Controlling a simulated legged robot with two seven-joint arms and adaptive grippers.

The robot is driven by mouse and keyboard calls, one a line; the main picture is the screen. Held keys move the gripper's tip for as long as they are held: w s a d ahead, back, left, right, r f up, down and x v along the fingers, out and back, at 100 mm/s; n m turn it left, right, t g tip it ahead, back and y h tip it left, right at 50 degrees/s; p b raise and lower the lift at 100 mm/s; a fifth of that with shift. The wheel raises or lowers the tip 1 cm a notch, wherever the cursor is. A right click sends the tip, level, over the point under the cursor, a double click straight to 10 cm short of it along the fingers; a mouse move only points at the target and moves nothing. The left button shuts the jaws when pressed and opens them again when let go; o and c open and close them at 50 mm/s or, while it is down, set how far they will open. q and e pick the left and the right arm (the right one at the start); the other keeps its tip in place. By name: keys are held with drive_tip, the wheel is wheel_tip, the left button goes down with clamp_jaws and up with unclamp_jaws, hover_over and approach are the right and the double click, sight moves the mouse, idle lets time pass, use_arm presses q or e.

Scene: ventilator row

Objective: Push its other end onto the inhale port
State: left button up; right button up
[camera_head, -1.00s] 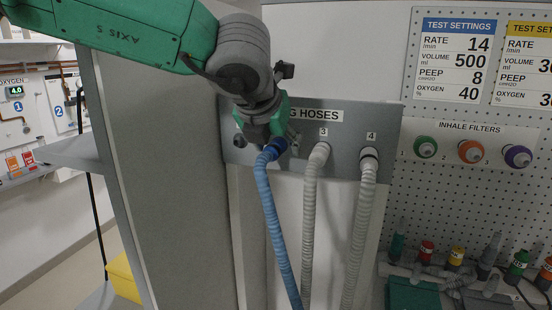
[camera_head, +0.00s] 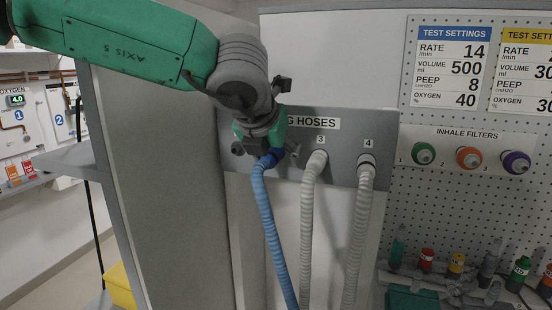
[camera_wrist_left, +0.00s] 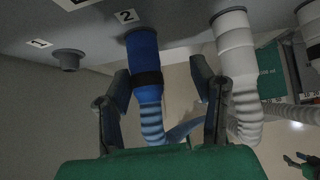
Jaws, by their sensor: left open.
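A blue corrugated hose (camera_head: 270,225) hangs from peg 2 of the hoses panel. Its blue cuff with a dark band (camera_wrist_left: 144,62) is on the peg under the label 2 in the left wrist view. My left gripper (camera_head: 268,155) is at that cuff, and in the left wrist view its two fingers (camera_wrist_left: 160,108) stand apart on either side of the hose, with gaps showing. A dark shape at the lower right of the left wrist view may be my right gripper (camera_wrist_left: 300,164); its jaws are unclear. I cannot make out an inhale port.
Two white hoses hang on peg 3 (camera_head: 308,215) and peg 4 (camera_head: 358,230), close to the right of the blue one. Peg 1 (camera_wrist_left: 68,60) is bare. Green, orange and purple inhale filters (camera_head: 469,158) sit on the pegboard. Several coloured parts stand below them.

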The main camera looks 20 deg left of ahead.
use_arm(q)
drive_tip(key=shift+a, duration=0.2)
drive_tip(key=shift+s+a, duration=0.1)
drive_tip(key=shift+a, duration=0.05)
drive_tip(key=shift+c, duration=0.9)
drive_tip(key=shift+a, duration=0.3)
clamp_jaws()
drive_tip(key=shift+d, duration=0.15)
drive_tip(key=shift+s+d, duration=0.1)
